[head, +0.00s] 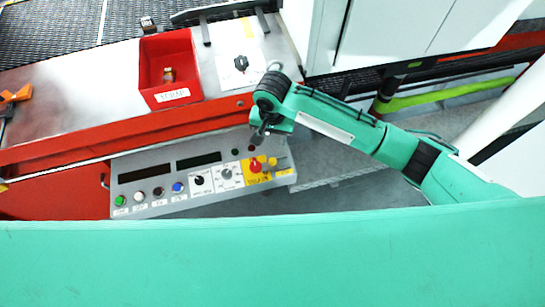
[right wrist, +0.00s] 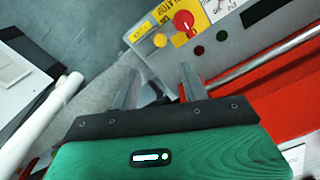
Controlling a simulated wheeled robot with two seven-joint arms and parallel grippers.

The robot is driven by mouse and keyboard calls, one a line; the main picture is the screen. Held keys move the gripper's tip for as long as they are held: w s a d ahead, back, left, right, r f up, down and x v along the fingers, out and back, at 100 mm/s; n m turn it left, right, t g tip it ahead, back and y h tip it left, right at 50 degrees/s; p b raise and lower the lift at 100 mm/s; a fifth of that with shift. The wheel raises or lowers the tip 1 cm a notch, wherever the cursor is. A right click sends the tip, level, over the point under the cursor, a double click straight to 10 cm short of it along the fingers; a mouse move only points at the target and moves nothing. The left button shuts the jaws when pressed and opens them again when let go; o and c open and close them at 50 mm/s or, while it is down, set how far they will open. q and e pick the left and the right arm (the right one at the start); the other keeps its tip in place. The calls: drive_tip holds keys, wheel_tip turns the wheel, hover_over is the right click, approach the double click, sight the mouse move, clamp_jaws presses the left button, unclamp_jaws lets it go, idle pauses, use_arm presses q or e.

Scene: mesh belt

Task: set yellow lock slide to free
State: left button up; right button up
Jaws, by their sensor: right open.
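The control panel (head: 150,190) holds a red knob (head: 255,165) on a yellow plate, with a small yellow part (head: 272,162) just right of it. I cannot tell for sure that this part is the yellow lock slide, or its setting. My right gripper (head: 260,136) is over the panel's upper right edge, above that part. In the right wrist view its two fingers (right wrist: 158,76) are apart with nothing held. A round yellow part (right wrist: 160,40) shows beyond them beside the red knob (right wrist: 183,21). My left gripper is out of view.
Several coloured buttons (head: 138,197) line the panel's left part. A red bin (head: 167,70) with a small item stands on the metal top behind. A white cabinet (head: 400,30) stands at the back right. A metal rail (right wrist: 270,55) runs beside the panel.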

sight(273, 160)
wheel_tip(273, 160, down, 14)
drive_tip(key=shift+r+p, duration=0.2)
drive_tip(key=shift+p, duration=0.55)
